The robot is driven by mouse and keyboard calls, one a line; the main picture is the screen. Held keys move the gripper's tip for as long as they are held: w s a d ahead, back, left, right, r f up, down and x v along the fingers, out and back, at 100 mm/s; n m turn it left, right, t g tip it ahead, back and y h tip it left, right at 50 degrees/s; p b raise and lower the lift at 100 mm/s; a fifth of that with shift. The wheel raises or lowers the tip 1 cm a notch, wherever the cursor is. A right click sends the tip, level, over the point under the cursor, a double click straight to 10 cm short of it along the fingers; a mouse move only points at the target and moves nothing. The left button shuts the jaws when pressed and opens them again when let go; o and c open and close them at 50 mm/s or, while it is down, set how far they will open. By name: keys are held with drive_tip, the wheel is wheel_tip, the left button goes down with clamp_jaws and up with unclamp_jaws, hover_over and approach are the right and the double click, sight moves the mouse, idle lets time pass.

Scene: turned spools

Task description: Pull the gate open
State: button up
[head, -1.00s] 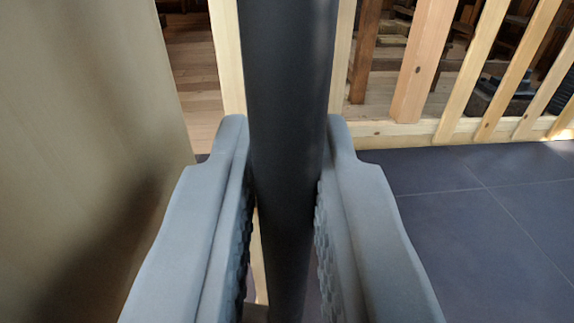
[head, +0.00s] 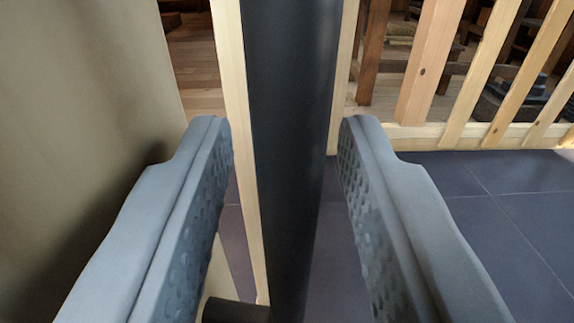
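A dark, round vertical bar (head: 291,130), the gate's handle, runs from top to bottom between the fingers of my gripper (head: 285,135). My gripper is open, with a gap on each side of the bar; neither finger touches it. A short dark stub (head: 236,311) joins the bar near the bottom. The pale wooden gate (head: 243,150) shows as an upright edge behind the bar. Slanted wooden slats (head: 430,65) with a bottom rail stand to the right; I cannot tell whether they belong to the gate or a fence.
A plain beige wall or panel (head: 80,130) stands close along the left, with a shadow on it. Dark tiled floor (head: 500,215) lies clear at the right. Beyond the slats are a wooden floor (head: 195,65) and dark wooden furniture.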

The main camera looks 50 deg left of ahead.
drive_tip(key=v, duration=1.7)
drive_tip(key=shift+d, duration=0.2)
drive_tip(key=shift+s, duration=0.15)
